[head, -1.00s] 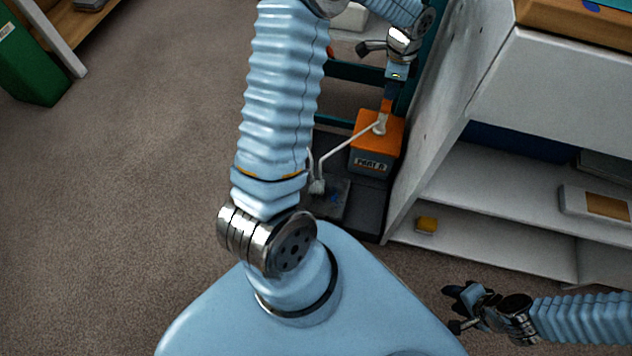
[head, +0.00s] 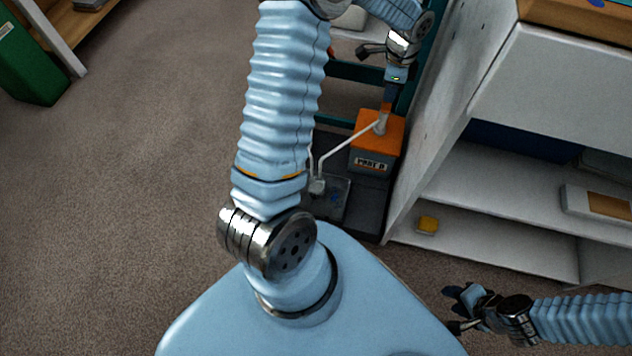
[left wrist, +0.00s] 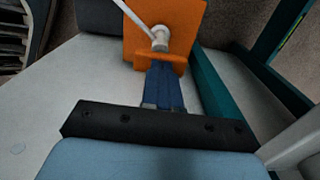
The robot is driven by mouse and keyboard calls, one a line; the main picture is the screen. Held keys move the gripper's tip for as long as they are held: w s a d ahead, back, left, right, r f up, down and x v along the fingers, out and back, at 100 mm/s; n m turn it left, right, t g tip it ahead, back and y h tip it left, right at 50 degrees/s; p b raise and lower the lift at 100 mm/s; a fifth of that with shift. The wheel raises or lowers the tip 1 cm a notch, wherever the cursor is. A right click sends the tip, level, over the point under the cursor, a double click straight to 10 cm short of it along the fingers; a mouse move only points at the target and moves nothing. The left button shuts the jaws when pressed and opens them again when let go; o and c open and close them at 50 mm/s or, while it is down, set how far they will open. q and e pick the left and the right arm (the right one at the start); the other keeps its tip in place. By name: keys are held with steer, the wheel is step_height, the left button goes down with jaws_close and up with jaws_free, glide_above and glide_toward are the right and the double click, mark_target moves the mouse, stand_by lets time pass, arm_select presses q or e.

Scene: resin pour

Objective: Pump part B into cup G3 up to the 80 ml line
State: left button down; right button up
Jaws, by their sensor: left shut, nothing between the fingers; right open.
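The part B container (head: 372,158) is a dark box with an orange top, standing beside the white shelf unit. Its pale pump head (head: 381,123) has a long white spout running down to the left; the pump also shows in the left wrist view (left wrist: 160,38). A small pale, cup-like thing (head: 318,187) is at the spout's lower end; its marking and fill level are too small to read. My left gripper (head: 387,100) is shut and empty, fingertips pointing down right at the pump head; contact is unclear. My right gripper (head: 458,308) is open and empty, low at the right.
A teal frame (head: 358,72) is behind. A green bin (head: 32,62) stands far left. Carpet between is clear.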

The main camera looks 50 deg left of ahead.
arm_select(q)
steer(key=shift+f, duration=0.1)
steer(key=shift+f+b, duration=0.85)
steer(key=shift+f, duration=0.4)
steer(key=shift+r, duration=0.1)
step_height(320, 180, up, 3)
steer(key=shift+f+p, duration=0.1)
steer(key=shift+p, duration=1.15)
